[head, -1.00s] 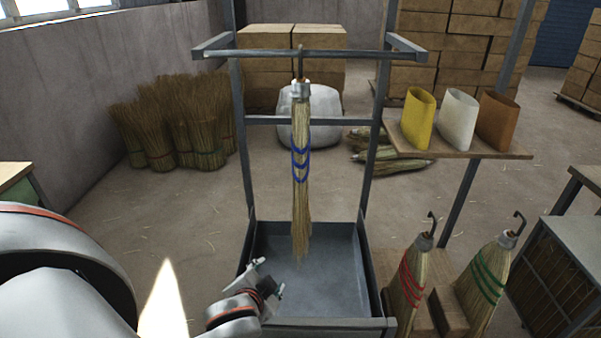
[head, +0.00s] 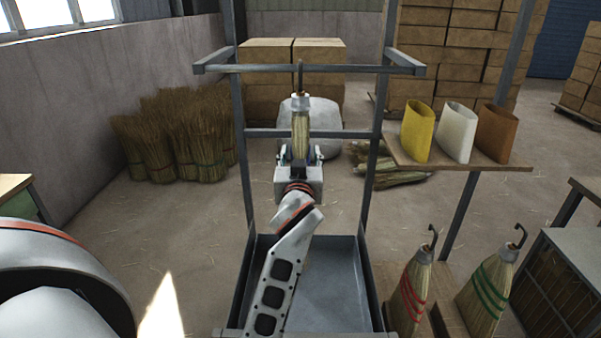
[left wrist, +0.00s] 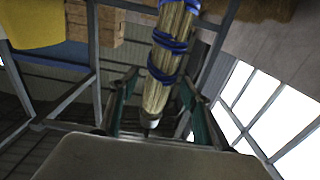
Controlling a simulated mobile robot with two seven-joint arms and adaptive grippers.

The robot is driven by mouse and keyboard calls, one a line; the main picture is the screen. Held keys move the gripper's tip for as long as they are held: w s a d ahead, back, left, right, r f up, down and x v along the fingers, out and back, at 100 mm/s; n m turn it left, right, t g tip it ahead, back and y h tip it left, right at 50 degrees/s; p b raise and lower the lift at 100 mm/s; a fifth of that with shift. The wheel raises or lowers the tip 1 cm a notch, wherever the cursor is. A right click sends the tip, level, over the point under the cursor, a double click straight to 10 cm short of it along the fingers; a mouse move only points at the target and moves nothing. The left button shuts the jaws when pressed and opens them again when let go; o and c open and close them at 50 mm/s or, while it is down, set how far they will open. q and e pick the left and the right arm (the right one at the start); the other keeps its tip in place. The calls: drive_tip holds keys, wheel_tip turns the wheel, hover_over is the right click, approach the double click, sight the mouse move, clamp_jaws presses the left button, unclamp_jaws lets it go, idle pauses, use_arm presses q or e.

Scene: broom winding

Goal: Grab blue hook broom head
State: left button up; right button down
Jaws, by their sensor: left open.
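The blue-stitched hook broom head (head: 300,121) hangs upright by its hook from the top bar of the grey metal rack. My left gripper (head: 300,153) is open in front of it, one finger showing on each side, and hides its lower part and blue bands in the head view. In the left wrist view, the broom head (left wrist: 165,60) with its blue bands runs between the two open fingers of the gripper (left wrist: 159,84). I cannot tell whether a finger touches it. My right gripper is not in view.
The rack's top bar (head: 320,69) and uprights frame the space, with a grey tray (head: 335,290) below. A red-banded broom head (head: 412,285) and a green-banded one (head: 486,285) stand at right. A shelf (head: 455,163) holds yellow, white and brown sleeves.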

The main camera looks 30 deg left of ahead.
use_arm(q)
drive_tip(key=shift+p+x, duration=0.35)
drive_tip(key=shift+x, duration=2.65)
clamp_jaws()
